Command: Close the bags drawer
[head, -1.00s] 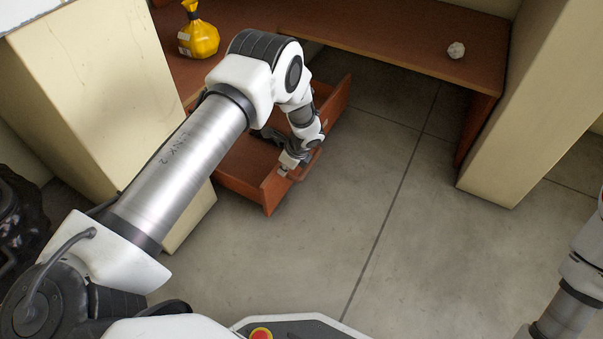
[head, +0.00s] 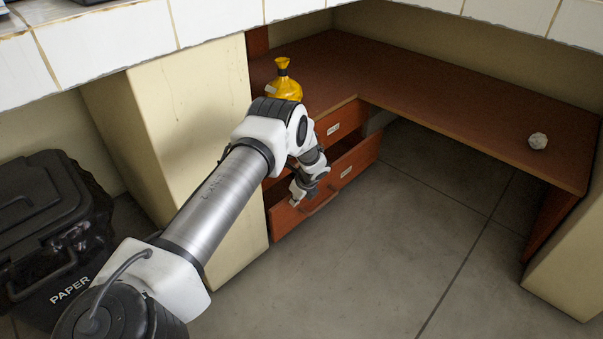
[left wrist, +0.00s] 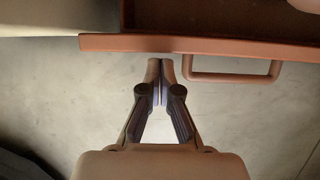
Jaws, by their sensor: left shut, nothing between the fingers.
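The open wooden drawer (head: 362,163) is the lower one under the brown desk, its front panel pulled out. Its label cannot be read. Its bar handle (head: 321,205) is on the front. My left gripper (head: 296,198) is at the left part of that front. In the left wrist view, my left gripper (left wrist: 161,66) is shut and empty, with its tips close to the drawer front (left wrist: 120,42) and left of the handle (left wrist: 232,77). I cannot tell whether the tips touch the panel. My right gripper is out of view.
A closed drawer (head: 341,122) sits above the open one. A yellow bag (head: 285,88) and a crumpled white ball (head: 537,141) are on the desk (head: 460,95). A beige pillar (head: 190,110) and black paper bin (head: 50,220) stand left. Floor in front is clear.

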